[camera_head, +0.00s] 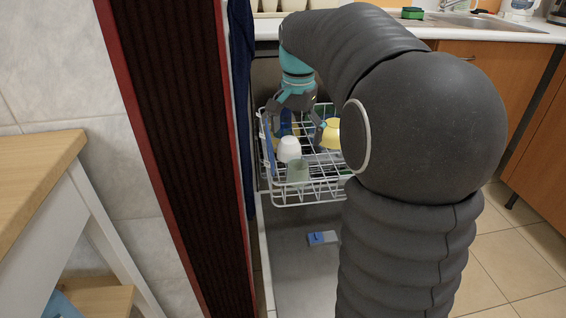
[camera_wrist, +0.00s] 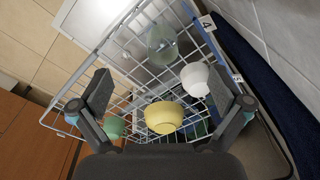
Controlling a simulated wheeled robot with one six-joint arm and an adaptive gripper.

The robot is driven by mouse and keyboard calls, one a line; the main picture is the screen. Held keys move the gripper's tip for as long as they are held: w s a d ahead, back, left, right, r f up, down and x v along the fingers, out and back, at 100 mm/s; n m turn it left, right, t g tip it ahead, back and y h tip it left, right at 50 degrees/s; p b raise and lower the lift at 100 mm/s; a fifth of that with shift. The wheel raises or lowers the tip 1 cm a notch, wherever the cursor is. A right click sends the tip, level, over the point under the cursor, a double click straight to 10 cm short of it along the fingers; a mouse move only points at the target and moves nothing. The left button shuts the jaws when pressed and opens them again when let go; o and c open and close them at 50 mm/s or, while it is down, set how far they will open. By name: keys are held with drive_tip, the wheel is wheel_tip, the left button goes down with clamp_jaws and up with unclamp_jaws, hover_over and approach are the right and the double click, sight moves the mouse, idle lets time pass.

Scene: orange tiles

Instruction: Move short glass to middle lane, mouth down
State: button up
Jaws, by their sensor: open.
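A short, clear greenish glass (camera_head: 298,171) stands near the front left of the white wire rack (camera_head: 325,203). In the wrist view the glass (camera_wrist: 162,45) is near the top, beyond my fingertips; which way its mouth faces is unclear. A white cup (camera_head: 289,149) is right next to it, and it also shows in the wrist view (camera_wrist: 195,78). My gripper (camera_head: 296,120) is over the back part of the rack, with its fingers spread wide and nothing between them. In the wrist view, my gripper (camera_wrist: 160,88) frames the rack from both sides.
A yellow bowl (camera_wrist: 163,117) and a green cup (camera_wrist: 114,127) sit in the rack nearer my palm. A blue item (camera_head: 285,122) stands at the rack's back left. A number tag (camera_wrist: 207,23) is on the rack's side. The open door below holds a blue-and-grey block (camera_head: 322,238).

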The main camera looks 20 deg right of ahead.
sight(298, 174)
drive_tip(key=w+d, duration=0.1)
drive_tip(key=w+d+f+m, duration=0.1)
drive_tip(key=w, duration=0.1)
drive_tip(key=shift+f+g, duration=0.2)
drive_tip(key=shift+g, duration=0.2)
drive_tip(key=shift+w+f, duration=0.1)
drive_tip(key=shift+f, duration=0.1)
wheel_tip(298, 174, down, 14)
drive_tip(key=shift+d+r+b, duration=0.15)
drive_tip(key=shift+r+b, duration=0.05)
drive_tip(key=shift+b, duration=1.05)
drive_tip(key=c, duration=1.4)
drive_tip(key=shift+r, duration=0.15)
drive_tip(key=shift+c, duration=0.2)
